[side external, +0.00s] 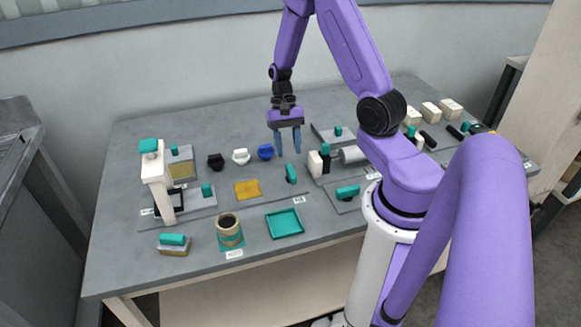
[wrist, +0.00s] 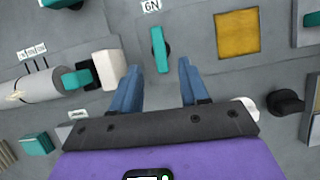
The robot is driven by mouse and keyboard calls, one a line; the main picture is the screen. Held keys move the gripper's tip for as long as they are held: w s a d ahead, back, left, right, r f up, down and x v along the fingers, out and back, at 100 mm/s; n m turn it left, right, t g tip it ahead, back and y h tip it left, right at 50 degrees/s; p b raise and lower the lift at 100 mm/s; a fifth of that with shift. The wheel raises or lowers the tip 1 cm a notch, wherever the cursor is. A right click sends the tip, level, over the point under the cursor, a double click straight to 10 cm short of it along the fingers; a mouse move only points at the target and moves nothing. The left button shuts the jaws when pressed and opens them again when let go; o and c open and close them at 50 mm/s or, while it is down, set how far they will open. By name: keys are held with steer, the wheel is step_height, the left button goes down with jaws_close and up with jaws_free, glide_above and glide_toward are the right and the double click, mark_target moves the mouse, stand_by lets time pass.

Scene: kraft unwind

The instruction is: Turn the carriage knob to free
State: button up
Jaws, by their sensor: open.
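A teal bar knob (side external: 291,173) on a dark round base stands on a grey plate near the table's middle. In the wrist view this knob (wrist: 159,48) points nearly straight up the picture, below a partly readable label. Another teal bar knob (side external: 347,192) lies more sideways, nearer the front edge. I cannot read which one is the carriage knob. My gripper (side external: 286,150) is open and empty, pointing down above and just behind the first knob. In the wrist view my gripper (wrist: 158,85) has its fingers spread either side of the knob's line, not touching it.
A grey roller (side external: 349,155) with a white block (side external: 315,164) lies right of the knob. A yellow pad (side external: 247,189) and teal tray (side external: 285,223) lie left and in front. Blue (side external: 265,151), white (side external: 241,156) and black (side external: 215,162) pieces stand left of my gripper.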

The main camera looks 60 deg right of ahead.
mark_target(291, 170)
steer(key=x, duration=0.6)
steer(key=shift+s+a+f, duration=0.1)
steer(key=shift+s+f, duration=0.05)
steer(key=shift+f, duration=0.15)
jaws_close()
